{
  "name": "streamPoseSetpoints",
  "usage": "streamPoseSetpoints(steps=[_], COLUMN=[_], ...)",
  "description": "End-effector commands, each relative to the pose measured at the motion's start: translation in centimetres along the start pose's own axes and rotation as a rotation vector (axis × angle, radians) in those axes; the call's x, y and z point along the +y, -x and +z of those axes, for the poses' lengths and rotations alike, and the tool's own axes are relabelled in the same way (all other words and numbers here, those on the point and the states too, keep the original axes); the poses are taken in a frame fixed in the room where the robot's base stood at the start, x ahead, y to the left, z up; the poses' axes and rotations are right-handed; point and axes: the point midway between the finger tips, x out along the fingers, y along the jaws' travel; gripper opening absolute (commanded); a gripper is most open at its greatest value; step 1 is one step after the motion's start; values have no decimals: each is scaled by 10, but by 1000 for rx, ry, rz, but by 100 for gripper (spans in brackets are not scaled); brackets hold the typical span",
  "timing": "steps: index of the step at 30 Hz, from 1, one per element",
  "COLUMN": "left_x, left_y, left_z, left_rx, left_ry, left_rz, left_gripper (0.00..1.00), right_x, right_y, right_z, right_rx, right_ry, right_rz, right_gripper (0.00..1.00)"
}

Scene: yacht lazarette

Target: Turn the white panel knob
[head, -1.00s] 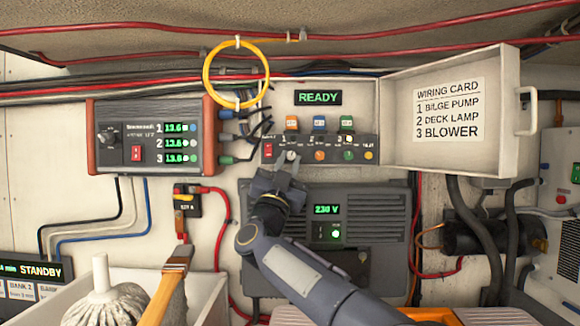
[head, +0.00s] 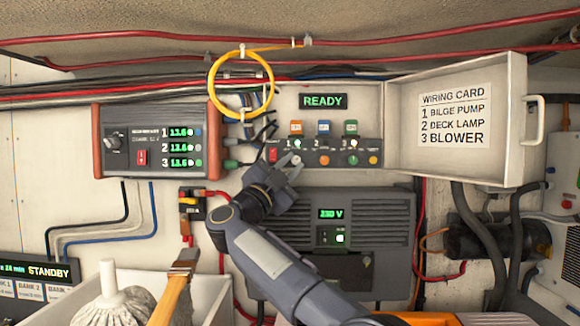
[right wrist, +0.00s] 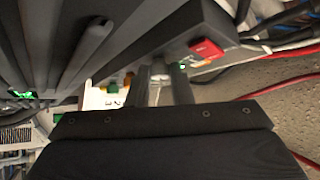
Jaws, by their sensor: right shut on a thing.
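The small white panel knob (head: 296,159) sits at the left of the dark control strip (head: 339,160) under the READY display, beside a red switch (head: 273,155). My right gripper (head: 291,168) reaches it from the lower left, its jaws shut on the knob. The fingers hide part of the knob. In the right wrist view the two fingers (right wrist: 163,84) stand close together with a pale piece between them; its outline is unclear. My left gripper is not in view.
The grey 230 V unit (head: 380,235) is just below. An open cover with a wiring card (head: 454,118) projects at the right. A yellow cable loop (head: 240,85) hangs at upper left.

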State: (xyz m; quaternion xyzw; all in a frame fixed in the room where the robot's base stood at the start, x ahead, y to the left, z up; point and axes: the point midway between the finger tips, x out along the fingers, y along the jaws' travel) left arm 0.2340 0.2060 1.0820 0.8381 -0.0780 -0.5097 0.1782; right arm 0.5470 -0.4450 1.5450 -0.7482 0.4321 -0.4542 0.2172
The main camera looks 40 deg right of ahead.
Motion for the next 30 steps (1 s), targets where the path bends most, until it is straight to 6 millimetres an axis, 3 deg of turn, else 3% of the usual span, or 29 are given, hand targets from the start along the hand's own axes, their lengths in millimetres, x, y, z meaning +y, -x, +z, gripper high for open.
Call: streamPoseSetpoints(steps=[7,8,13,23,30], left_x=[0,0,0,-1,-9], left_y=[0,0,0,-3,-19], left_z=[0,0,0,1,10], left_rx=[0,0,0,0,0], left_ry=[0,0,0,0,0], left_rz=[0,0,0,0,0], left_gripper=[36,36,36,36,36], right_x=[0,0,0,1,2], right_y=[0,0,0,5,44], right_z=[0,0,0,1,2], right_rx=[0,0,0,-1,-2], right_ry=[-2,-2,-1,-1,-4], right_rz=[0,0,0,-1,-3], right_gripper=[0,21,41,41,41])
